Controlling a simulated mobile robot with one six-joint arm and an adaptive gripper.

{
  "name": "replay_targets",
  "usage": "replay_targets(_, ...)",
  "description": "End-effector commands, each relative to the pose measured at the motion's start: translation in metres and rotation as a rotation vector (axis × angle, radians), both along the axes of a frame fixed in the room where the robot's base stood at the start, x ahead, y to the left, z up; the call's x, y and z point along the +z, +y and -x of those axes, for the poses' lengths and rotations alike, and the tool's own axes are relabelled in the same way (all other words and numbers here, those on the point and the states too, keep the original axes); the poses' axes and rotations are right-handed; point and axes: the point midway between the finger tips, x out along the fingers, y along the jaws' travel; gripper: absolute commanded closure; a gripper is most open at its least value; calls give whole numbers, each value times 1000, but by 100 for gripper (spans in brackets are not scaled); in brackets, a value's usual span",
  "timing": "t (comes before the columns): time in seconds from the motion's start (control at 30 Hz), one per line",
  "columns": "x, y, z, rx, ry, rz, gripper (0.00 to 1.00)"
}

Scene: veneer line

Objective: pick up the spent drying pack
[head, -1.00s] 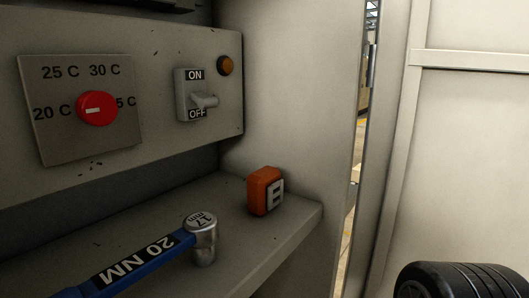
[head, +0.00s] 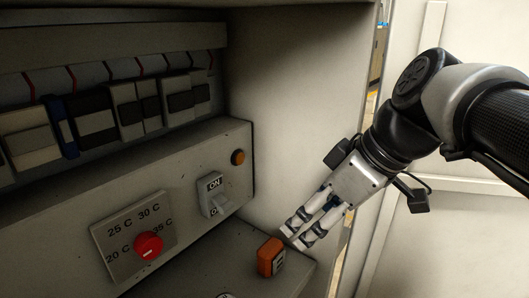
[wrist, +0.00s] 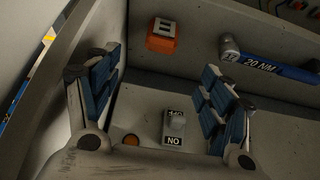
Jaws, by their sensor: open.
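A small orange block with a pale, dark-marked label (head: 270,257), which I take to be the drying pack, stands on the grey shelf (head: 215,262) near its right end. My gripper (head: 295,239) is just above and to the right of it in the head view, apart from it. In the wrist view the block (wrist: 161,36) lies beyond the fingertips, between their two lines. My gripper (wrist: 160,62) is open, with nothing between its fingers.
A blue torque wrench (wrist: 275,66) marked 20 NM lies on the shelf near the block. Behind are a red temperature knob (head: 148,245), an ON/OFF switch (head: 213,196) and an amber lamp (head: 238,157). A cabinet side wall (head: 300,110) stands close by my gripper.

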Motion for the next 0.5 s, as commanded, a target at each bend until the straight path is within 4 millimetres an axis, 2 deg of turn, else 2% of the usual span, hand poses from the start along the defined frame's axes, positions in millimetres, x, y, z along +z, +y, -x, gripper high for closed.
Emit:
replay_targets(0.3,-62,28,-19,2,7,0,27)
replay_targets(0.5,-89,41,-30,0,5,0,27)
